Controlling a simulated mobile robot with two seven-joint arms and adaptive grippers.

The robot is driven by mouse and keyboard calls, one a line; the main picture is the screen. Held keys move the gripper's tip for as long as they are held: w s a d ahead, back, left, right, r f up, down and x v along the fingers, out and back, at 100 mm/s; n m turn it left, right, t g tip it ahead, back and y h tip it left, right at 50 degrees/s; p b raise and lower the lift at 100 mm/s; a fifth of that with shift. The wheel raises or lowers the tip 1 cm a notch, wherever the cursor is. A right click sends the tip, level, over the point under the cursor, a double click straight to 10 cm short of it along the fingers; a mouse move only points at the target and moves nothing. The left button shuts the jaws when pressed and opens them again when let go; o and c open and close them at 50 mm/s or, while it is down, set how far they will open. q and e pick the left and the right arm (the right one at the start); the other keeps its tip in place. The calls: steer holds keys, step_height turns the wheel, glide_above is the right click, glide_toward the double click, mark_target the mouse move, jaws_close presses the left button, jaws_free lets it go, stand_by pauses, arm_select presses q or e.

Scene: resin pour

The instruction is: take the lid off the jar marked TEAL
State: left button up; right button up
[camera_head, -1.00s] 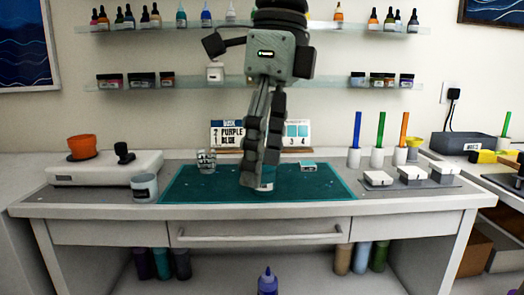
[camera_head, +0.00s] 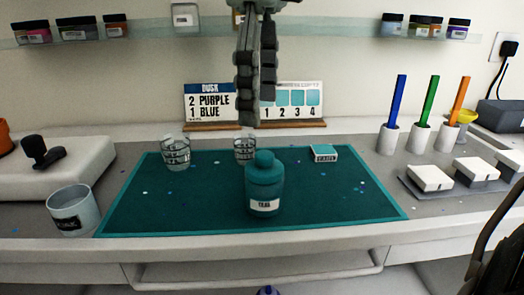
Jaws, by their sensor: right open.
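The teal jar with the label TEAL (camera_head: 263,200) stands upright on the teal mat (camera_head: 130,210), near its front middle. Its rounded teal lid (camera_head: 264,166) sits on top of the jar. My right gripper (camera_head: 256,122) hangs in from the top, fingers pointing down. In the picture it is above and apart from the lid, partly in front of the card stand. It is open and empty, its fingers seen nearly edge-on. My left gripper is not in view.
Two clear cups (camera_head: 176,153) (camera_head: 244,152) and a small teal-topped box (camera_head: 324,153) are on the mat. A card stand (camera_head: 209,104) is behind. A labelled cup (camera_head: 73,212) stands left. Pen holders (camera_head: 388,139) and white blocks (camera_head: 430,178) are at right.

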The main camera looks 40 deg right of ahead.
mark_target(263, 153)
steer(key=f, duration=0.5)
steer(key=s+f, duration=0.1)
steer(key=f, duration=0.1)
steer(key=shift+a+f, duration=0.1)
steer(key=shift+f, duration=0.05)
steer(key=c, duration=0.9)
